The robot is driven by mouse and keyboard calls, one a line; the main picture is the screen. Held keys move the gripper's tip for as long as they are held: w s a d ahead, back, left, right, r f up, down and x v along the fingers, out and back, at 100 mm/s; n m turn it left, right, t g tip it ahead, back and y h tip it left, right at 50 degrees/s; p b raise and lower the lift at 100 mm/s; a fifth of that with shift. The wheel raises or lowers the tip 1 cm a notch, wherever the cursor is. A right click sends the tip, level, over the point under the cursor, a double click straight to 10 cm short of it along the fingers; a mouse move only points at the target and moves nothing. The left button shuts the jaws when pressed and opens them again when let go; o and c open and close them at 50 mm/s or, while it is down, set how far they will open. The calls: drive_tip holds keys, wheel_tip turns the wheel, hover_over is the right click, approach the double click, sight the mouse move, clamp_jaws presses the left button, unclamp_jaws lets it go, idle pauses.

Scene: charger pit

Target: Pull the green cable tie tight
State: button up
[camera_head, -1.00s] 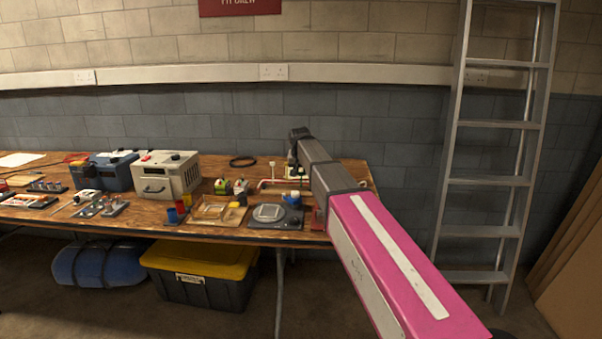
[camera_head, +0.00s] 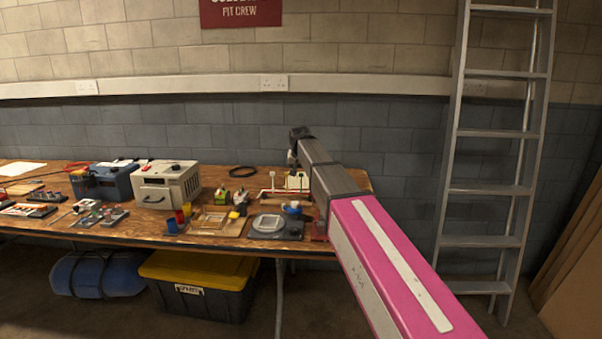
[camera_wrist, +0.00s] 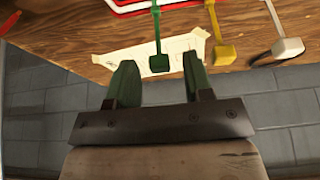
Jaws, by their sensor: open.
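The green cable tie (camera_wrist: 157,35) shows in the wrist view as a thin green strap ending in a square green tab. My gripper (camera_wrist: 157,75) is open, with two green fingers pointing up toward the tab. The tab lies just beyond the fingertips, roughly in line with the gap between them; I cannot tell whether it touches either finger. A yellow tie (camera_wrist: 222,40) and a white tie (camera_wrist: 280,35) stand to its right.
The wooden bench (camera_head: 130,225) carries a cream box (camera_head: 168,185), a blue box (camera_head: 112,180), a round-plated scale (camera_head: 270,225) and cups. A yellow-lidded bin (camera_head: 200,268) sits below. A ladder (camera_head: 490,190) leans at the right. A white paper (camera_wrist: 150,50) lies behind the green tab.

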drive_tip(key=v, duration=1)
drive_tip(key=shift+r, duration=0.4)
drive_tip(key=shift+s, duration=0.15)
